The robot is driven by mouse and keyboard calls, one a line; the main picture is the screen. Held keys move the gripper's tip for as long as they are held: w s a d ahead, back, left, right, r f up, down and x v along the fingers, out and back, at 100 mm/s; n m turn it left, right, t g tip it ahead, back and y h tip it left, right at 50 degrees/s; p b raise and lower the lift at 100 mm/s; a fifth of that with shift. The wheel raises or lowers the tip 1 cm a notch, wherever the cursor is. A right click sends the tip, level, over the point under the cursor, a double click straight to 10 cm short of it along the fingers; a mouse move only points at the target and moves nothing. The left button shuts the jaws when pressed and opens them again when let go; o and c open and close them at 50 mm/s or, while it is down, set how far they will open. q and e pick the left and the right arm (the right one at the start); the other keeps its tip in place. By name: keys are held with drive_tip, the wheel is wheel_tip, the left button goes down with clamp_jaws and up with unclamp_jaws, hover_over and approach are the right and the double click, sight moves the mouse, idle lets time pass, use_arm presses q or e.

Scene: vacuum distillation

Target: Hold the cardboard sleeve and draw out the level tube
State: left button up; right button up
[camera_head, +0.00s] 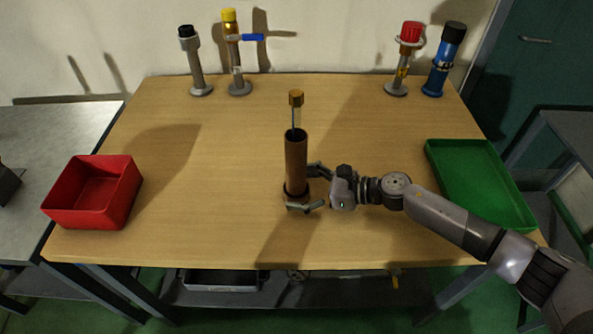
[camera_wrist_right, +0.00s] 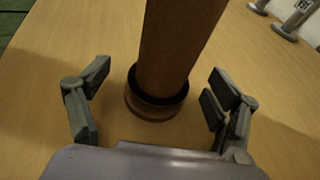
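The brown cardboard sleeve (camera_head: 296,160) stands upright near the middle of the wooden table, its dark mouth facing up. Its lower end sits in a dark-rimmed round base (camera_wrist_right: 150,105), seen in the right wrist view. The level tube, a clear tube with a brown cap (camera_head: 296,98), shows above the sleeve's mouth; its lower part is hidden, apparently inside. My right gripper (camera_head: 312,188) is low at the sleeve's right side. In the right wrist view its open fingers (camera_wrist_right: 155,90) lie either side of the sleeve (camera_wrist_right: 180,40), with gaps. My left gripper is out of view.
A red bin (camera_head: 112,205) stands at the left edge and a green tray (camera_head: 480,185) at the right. Capped cylinders on round feet stand along the back: grey (camera_head: 195,65), yellow-capped (camera_head: 232,50), red-capped (camera_head: 405,60) and blue (camera_head: 442,65). The table left of the sleeve is clear.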

drive_tip(key=c, duration=1.6)
